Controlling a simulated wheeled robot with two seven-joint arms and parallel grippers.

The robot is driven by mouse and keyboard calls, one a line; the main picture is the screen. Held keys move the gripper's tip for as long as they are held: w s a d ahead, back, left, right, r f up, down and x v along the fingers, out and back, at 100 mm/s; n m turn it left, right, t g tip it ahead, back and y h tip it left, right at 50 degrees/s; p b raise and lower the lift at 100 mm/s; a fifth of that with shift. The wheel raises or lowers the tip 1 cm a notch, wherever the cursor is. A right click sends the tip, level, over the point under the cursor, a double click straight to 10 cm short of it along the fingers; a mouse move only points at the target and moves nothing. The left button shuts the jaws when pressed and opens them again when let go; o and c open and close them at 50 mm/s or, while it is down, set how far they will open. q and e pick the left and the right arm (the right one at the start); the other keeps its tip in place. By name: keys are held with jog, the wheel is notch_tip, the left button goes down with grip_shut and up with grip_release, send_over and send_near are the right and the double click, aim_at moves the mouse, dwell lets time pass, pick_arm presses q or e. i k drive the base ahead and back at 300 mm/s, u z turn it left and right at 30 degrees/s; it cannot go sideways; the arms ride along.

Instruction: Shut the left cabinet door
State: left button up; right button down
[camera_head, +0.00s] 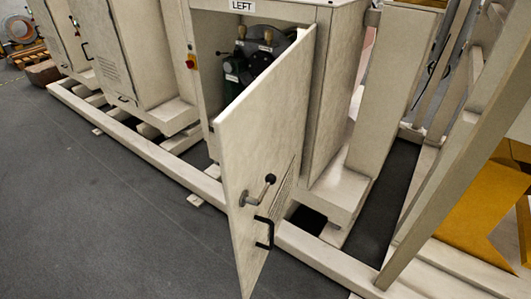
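The left cabinet (324,98) is cream-coloured, with a sign reading LEFT (242,6) above its opening. Its door (262,140) stands wide open and swung out toward me, hinged at the cabinet's right side. On the door's face are a dark-knobbed lever (259,191) and a black pull handle (265,233) below it. Inside the cabinet, dark machinery (258,55) shows, partly hidden by the door. Neither of my grippers is in view.
A cream rail (140,142) runs along the floor before the cabinets. Other cream cabinets (145,50) stand at left, with a red-and-yellow switch (191,60) nearby. A slanted beam (462,150) and yellow part (485,215) are at right. Grey floor (90,210) is clear at lower left.

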aim_at(261, 133)
jog(key=i, duration=0.4)
jog(key=u, duration=1.8)
jog(key=k, duration=0.45)
jog(key=z, duration=1)
